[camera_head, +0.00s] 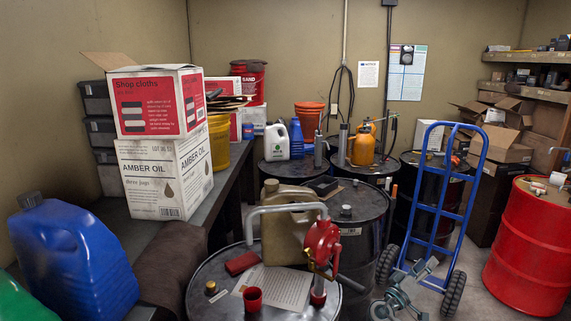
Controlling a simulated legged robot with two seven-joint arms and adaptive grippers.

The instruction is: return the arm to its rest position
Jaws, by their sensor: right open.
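My right gripper (409,274) shows at the bottom, right of centre, grey and pointing up and away from me. Its fingers are apart, with nothing seen between them. It is over the floor area between the near drum (212,279) and the blue hand truck (437,190). The lower part of it is cut off by the picture's bottom edge. My left gripper is out of view.
The near drum carries a red hand pump (322,241), a tan jug (283,225), a paper, a red cup and a red block. A red drum (531,247) stands at right. A bench at left holds boxes and a blue jug (73,259).

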